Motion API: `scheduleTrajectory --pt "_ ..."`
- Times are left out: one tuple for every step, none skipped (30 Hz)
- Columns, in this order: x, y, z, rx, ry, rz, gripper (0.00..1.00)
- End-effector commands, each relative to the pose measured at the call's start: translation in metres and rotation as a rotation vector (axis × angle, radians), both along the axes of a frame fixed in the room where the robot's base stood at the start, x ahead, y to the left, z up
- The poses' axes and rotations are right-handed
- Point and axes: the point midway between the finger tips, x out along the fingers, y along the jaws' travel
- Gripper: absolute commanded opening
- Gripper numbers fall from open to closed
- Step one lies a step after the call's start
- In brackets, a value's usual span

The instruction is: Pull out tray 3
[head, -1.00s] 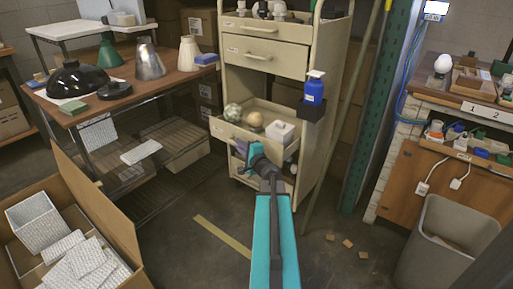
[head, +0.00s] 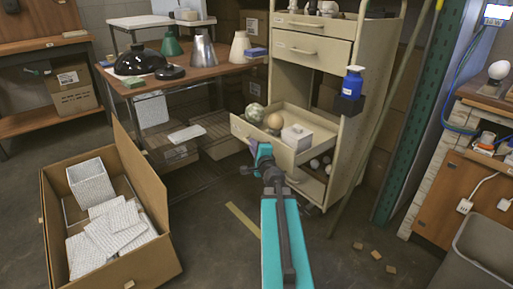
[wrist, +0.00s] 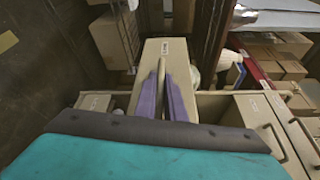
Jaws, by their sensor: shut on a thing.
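Tray 3 (head: 239,128) is the beige third drawer of the cabinet (head: 352,135). In the head view it stands well out and holds two round balls and a white box. My gripper (head: 256,150) is at its front, and the hand partly hides the front panel. In the wrist view, my purple fingers (wrist: 163,98) are shut around the tan bar handle (wrist: 160,75) of the tray's front (wrist: 166,47).
Two upper drawers (head: 312,48) are closed. An open carton (head: 150,195) stands on the floor at left, and a table with lamp shades (head: 201,52) stands behind. Small pieces (head: 376,254) lie on the right floor.

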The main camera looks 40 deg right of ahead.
Motion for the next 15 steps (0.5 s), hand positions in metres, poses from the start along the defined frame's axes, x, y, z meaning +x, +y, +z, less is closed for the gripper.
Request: scheduleTrajectory --pt "0.001 -0.0003 0.0 -0.001 0.0 0.004 0.0" --pt "0.0005 -0.0013 0.0001 0.0 -0.001 0.003 0.0" --pt "-0.0001 -0.0025 0.0003 0.0 -0.001 0.002 0.0" --pt "-0.0005 -0.0034 0.0004 0.0 -0.001 0.002 0.0" --pt "-0.0009 -0.0041 0.0005 0.0 -0.001 0.001 0.0" --pt "-0.0013 -0.0051 0.0006 0.0 -0.001 0.0 0.0" --pt "-0.0016 -0.0057 0.0006 -0.001 -0.002 0.0 0.0" --pt "-0.002 -0.0064 0.0008 -0.001 -0.002 0.0 0.0" --pt "-0.0024 -0.0071 0.0008 -0.001 -0.002 -0.001 0.0" --pt "-0.0026 -0.0075 0.0008 -0.001 -0.002 -0.001 0.0" --pt "-0.0029 -0.008 0.0009 0.0 -0.002 -0.002 0.13" --pt "-0.0033 -0.0086 0.0009 0.0 -0.002 -0.002 0.19" --pt "-0.0037 -0.0091 0.0009 0.0 -0.002 -0.004 0.24" --pt "-0.0041 -0.0096 0.0009 0.0 -0.002 -0.005 0.28" --pt "-0.0045 -0.0101 0.0009 0.0 -0.002 -0.006 0.28"
